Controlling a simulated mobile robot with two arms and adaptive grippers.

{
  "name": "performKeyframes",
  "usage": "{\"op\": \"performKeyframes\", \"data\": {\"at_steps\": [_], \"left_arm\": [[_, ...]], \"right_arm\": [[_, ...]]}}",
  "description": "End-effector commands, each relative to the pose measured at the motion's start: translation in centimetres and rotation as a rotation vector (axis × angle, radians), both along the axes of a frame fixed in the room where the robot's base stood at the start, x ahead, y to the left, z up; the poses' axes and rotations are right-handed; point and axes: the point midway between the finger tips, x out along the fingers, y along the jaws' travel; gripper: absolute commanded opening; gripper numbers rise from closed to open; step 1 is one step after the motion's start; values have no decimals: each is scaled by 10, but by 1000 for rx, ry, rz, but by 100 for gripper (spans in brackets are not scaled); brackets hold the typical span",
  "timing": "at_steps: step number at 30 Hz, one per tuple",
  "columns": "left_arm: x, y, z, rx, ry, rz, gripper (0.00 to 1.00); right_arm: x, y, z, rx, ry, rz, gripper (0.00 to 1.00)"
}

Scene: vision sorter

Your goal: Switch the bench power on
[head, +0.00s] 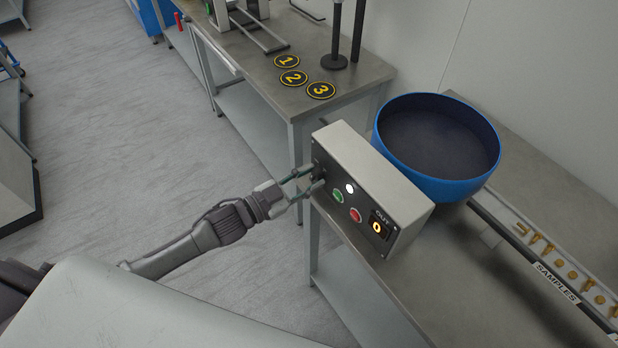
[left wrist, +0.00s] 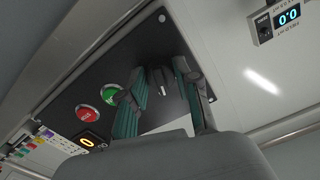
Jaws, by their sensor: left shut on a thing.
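The grey control box (head: 375,172) stands on the bench with its dark panel facing my left arm. My left gripper (head: 317,177) is at the panel's left end. In the left wrist view its fingers straddle a black knob (left wrist: 172,84) and are shut on it, beside the green button (left wrist: 110,92). My right gripper is not in view.
A blue bowl (head: 437,150) stands right behind the box. A SAMPLES strip with small brass parts (head: 570,268) runs along the right. Another bench (head: 262,60) with numbered discs (head: 293,77) and a black stand stands farther back.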

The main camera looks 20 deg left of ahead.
Motion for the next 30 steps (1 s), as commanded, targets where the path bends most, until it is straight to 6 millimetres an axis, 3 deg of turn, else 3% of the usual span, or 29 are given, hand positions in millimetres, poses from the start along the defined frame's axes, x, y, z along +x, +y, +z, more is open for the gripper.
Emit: {"op": "performKeyframes", "data": {"at_steps": [12,29,30], "left_arm": [[0,0,1,153,-121,-1,0],[0,0,1,176,-139,-1,0],[0,0,1,176,-139,-1,37]], "right_arm": [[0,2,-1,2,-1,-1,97],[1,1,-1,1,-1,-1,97],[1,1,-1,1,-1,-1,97]]}}
